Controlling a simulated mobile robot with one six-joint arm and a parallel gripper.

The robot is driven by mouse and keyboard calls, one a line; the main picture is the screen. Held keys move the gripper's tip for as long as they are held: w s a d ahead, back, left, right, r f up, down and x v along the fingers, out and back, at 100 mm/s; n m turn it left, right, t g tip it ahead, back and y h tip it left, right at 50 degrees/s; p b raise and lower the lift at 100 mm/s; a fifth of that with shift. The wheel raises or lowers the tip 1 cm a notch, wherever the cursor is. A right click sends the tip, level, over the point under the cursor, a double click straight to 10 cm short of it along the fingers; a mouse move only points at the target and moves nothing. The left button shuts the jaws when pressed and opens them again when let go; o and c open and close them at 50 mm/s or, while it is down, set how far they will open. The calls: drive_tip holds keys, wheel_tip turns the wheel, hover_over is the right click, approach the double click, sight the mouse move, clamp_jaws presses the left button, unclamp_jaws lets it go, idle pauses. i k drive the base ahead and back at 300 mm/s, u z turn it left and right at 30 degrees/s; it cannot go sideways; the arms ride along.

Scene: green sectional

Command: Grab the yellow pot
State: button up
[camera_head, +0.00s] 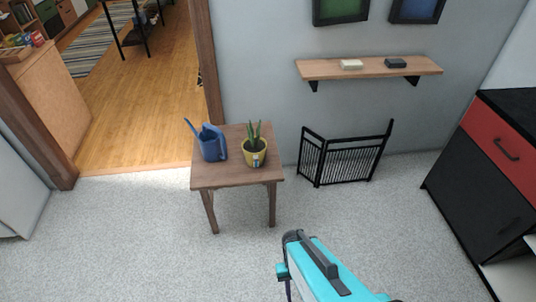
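A yellow pot (254,158) with a green plant in it stands upright on a small wooden table (234,181), near the table's right side. A blue watering can (212,146) stands to its left on the same table. Part of my turquoise arm shows at the bottom of the picture, in front of the table and to the right, apart from the pot. My gripper's fingers cannot be made out.
A black folding screen (345,158) stands on the floor against the wall, right of the table. A wooden wall shelf (369,68) holds two small blocks. A black and red cabinet (490,165) stands at the right. Grey carpet (120,245) in front of the table is clear. An open doorway (150,95) is at the upper left.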

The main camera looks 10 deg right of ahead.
sight(253, 147)
drive_tip(key=z, duration=0.05)
drive_tip(key=k, duration=0.5)
drive_tip(key=u, duration=0.3)
drive_tip(key=i, duration=0.95)
drive_tip(key=u, duration=0.6)
